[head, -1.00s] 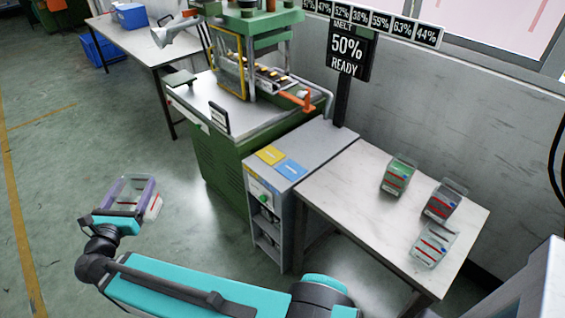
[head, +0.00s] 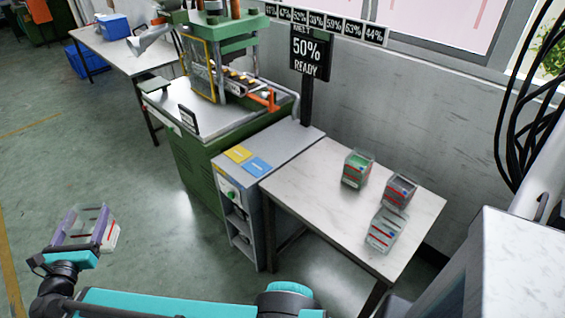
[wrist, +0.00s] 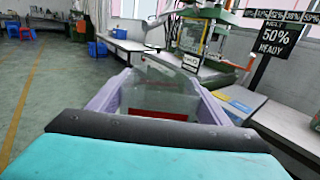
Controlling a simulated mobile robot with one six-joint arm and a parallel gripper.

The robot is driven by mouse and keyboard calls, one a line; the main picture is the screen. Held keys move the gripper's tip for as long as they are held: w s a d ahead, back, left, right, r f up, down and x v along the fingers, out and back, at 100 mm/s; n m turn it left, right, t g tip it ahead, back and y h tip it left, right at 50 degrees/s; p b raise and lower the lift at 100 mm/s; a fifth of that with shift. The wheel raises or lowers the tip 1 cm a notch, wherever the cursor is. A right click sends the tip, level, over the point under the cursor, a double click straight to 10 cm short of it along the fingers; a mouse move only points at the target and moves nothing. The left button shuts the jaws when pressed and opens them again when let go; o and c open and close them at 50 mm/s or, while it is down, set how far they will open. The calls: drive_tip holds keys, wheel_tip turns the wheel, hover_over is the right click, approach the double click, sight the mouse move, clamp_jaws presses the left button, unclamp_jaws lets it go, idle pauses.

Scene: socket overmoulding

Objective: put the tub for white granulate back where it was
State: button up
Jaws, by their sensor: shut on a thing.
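My gripper (head: 92,232) is shut on a clear, open-topped tub (head: 72,232) and holds it in the air over the floor at the lower left in the head view. The tub has a red stripe and looks empty. In the wrist view the tub (wrist: 160,100) sits between lavender parts on both sides, with its red mark low on the near wall. I cannot read a label naming its granulate.
The pale table (head: 310,190) has bare space on its left and front parts. A grey cabinet (head: 243,200) with yellow and blue cards joins it to the green press (head: 200,165). A sign (head: 308,55) reads 50% READY. Open floor (head: 120,190) lies at left.

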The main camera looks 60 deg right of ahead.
drive_tip(key=shift+a, duration=0.1)
drive_tip(key=s+d+f+m+g+h, duration=0.1)
drive_tip(key=s+d+m+g, duration=0.15)
drive_tip(key=d, duration=1.05)
drive_tip(key=s+d+f+m+g+h, duration=0.1)
drive_tip(key=s+d+g, duration=0.25)
drive_tip(key=d, duration=0.85)
drive_tip(key=s+d+f+m+g+h, duration=0.15)
drive_tip(key=s+d, duration=0.25)
drive_tip(key=d, duration=0.9)
drive_tip(key=s+d+f+m+g, duration=0.1)
drive_tip(key=s+d+g, duration=0.3)
drive_tip(key=s+d, duration=0.8)
drive_tip(key=s+d+f+m+g+b, duration=0.1)
drive_tip(key=s+d+m+g, duration=0.3)
drive_tip(key=s+d, duration=0.9)
drive_tip(key=s, duration=0.3)
drive_tip(key=shift+s+f+m, duration=0.25)
drive_tip(key=shift+f+m, duration=0.05)
drive_tip(key=shift+f, duration=0.1)
drive_tip(key=shift+w+d+f+g+y+b, duration=0.1)
drive_tip(key=shift+d+f+g+y+b, duration=0.3)
drive_tip(key=shift+b, duration=2.1)
drive_tip(key=d+b, duration=0.1)
drive_tip(key=b, duration=0.7)
drive_tip(key=shift+d+r+t+b, duration=0.1)
drive_tip(key=shift+d+t+b, duration=0.15)
drive_tip(key=shift+d+b, duration=0.1)
